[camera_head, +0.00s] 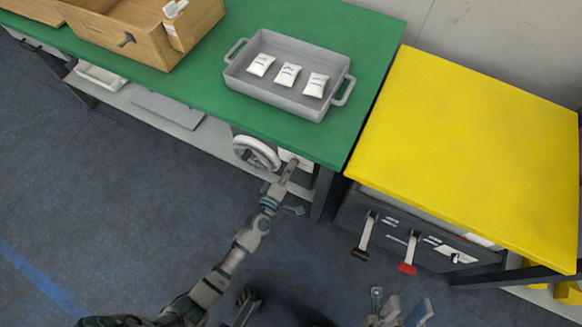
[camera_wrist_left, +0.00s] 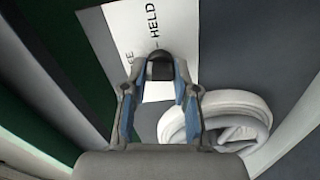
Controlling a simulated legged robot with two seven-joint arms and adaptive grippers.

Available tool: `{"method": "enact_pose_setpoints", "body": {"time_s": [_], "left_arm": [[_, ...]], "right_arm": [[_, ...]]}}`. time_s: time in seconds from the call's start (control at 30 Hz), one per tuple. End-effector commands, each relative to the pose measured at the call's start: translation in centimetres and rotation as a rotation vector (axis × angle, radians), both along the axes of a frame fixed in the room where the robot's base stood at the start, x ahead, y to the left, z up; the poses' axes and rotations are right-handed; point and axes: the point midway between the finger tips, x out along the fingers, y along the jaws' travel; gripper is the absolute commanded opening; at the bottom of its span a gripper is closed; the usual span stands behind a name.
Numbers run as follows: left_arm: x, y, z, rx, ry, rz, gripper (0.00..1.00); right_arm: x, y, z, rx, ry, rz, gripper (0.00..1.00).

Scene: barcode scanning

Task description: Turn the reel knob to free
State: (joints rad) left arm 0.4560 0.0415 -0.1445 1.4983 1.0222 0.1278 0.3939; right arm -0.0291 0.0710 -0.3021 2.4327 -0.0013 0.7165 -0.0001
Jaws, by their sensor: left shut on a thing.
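The reel knob (camera_wrist_left: 160,66) is small and dark, on a white label plate in the left wrist view. The plate (camera_wrist_left: 135,28) reads "HELD", with a partly hidden word ending in "E" to its left. My left gripper (camera_wrist_left: 158,82) is shut on the knob, one finger on each side. In the head view my left gripper (camera_head: 289,170) is at the plate under the green table's front edge and hides the knob. What seems to be my right gripper (camera_head: 402,312) is at the bottom edge, partly cut off; its opening is unclear.
The green table (camera_head: 215,100) bears a grey tray (camera_head: 290,98) with white packets and a wooden box (camera_head: 150,40). A yellow table (camera_head: 470,150) with levers below stands right.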

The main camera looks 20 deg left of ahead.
Motion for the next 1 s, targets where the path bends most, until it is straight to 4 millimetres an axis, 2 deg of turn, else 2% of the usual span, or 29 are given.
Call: {"method": "enact_pose_setpoints", "body": {"time_s": [0.03,0.4,0.97,1.0], "left_arm": [[-0.13,0.26,-0.46,-0.03,0.007,0.004,0.0],[-0.14,0.33,-0.6,-0.189,0.014,0.005,0.0],[-0.17,0.41,-0.7,-0.216,0.016,0.007,0.0],[-0.17,0.41,-0.71,-0.216,0.016,0.007,0.36]], "right_arm": [[0.05,0.01,0.01,0.0,-0.005,0.001,0.4],[0.09,0.04,0.09,0.0,-0.014,0.001,0.4],[0.19,0.05,0.34,0.001,-0.024,0.0,0.4],[0.19,0.05,0.33,0.001,-0.024,0.0,0.4]]}}
